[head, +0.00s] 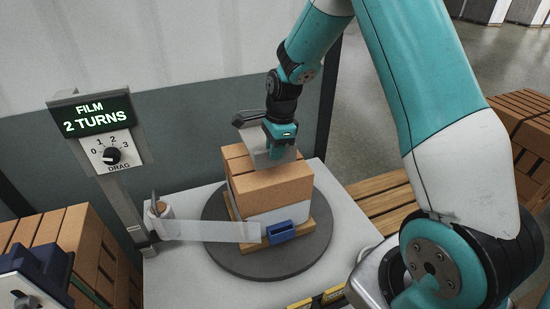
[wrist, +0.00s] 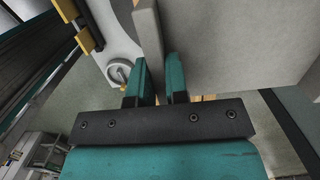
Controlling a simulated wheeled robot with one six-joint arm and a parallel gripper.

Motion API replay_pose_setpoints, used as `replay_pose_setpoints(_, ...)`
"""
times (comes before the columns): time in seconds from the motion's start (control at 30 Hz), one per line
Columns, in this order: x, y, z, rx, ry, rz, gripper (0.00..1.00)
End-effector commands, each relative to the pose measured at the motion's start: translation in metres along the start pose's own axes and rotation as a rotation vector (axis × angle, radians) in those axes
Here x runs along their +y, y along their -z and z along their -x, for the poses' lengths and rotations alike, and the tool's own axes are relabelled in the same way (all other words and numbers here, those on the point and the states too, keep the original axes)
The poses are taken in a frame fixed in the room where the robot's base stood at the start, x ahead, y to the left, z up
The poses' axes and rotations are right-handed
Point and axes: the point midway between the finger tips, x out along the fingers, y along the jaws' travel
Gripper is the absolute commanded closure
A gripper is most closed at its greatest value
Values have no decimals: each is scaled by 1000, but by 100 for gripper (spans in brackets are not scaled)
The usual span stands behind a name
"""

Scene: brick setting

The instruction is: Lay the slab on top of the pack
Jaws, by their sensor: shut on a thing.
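My gripper (head: 281,140) is above the pack in the head view. It is shut on the grey slab (head: 262,153), which partly hides behind the gripper. In the wrist view the teal fingertips (wrist: 161,72) grip an upright grey fin of the slab, and the slab's broad grey face (wrist: 235,45) spreads to the right. The pack (head: 270,188) is a block of tan bricks with whitish film around its lower part. It stands on a wooden pallet (head: 312,229) on a round dark turntable (head: 255,265). The slab overlaps the pack's top; I cannot tell whether they touch.
A film strip (head: 210,231) runs from a roll (head: 159,212) on the left to a blue clamp (head: 280,232) at the pack's front. A post carries a "FILM 2 TURNS" display (head: 90,117) and a drag dial (head: 111,155). More brick stacks stand left and right.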

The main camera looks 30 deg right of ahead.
Motion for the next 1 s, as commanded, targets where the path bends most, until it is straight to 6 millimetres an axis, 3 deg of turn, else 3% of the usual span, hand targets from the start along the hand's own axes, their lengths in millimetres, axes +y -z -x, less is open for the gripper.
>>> replay_pose_setpoints(0.37,0,4,-38,-1,1,0,100)
replay_pose_setpoints(0.77,-1,5,-45,-1,4,1,100)
replay_pose_setpoints(0.8,0,5,-45,0,1,0,78)
replay_pose_setpoints(0.87,0,5,-44,0,1,0,65)
replay_pose_setpoints(0.9,0,5,-44,0,1,0,60)
replay_pose_setpoints(1.0,0,5,-44,0,0,0,60)
